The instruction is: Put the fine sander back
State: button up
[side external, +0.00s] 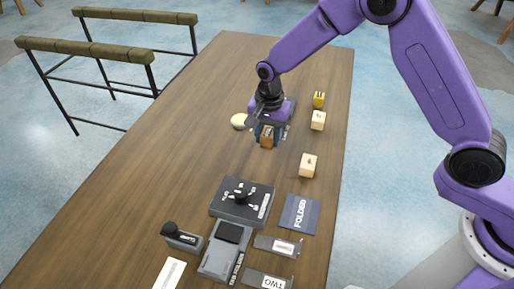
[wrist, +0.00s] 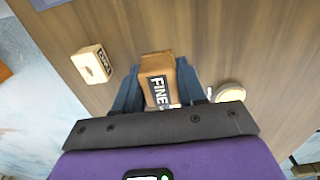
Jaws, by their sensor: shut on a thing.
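The fine sander is a brown block (wrist: 157,67) with a dark "FINE" label, seen in the wrist view between the two blue fingers of my gripper (wrist: 157,92). My gripper is shut on it. In the side view my gripper (side external: 268,133) points down over the far half of the table, with the brown block (side external: 267,141) showing between its fingers. I cannot tell whether the block touches the table. Its upper part is hidden by the gripper in the side view.
Pale labelled blocks (side external: 318,120) (side external: 308,165) and a yellow block (side external: 319,99) stand to the right. A round cream object (side external: 239,121) lies just left. The table's left side is clear.

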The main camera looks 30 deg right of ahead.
aim_at(257, 157)
jog(key=w+f, duration=0.1)
jog(key=f, duration=0.1)
jog(key=w+a+f, duration=0.1)
jog(key=w, duration=0.1)
jog(key=shift+a+f, duration=0.2)
jog(key=shift+f, duration=0.2)
jog(key=shift+w+a+f, duration=0.1)
jog(key=shift+w+f, duration=0.05)
jog(key=shift+f, duration=1.65)
jog(key=shift+f, duration=0.15)
jog(key=o, duration=1)
notch_tip(257, 157, up, 12)
jog(key=shift+r, duration=0.2)
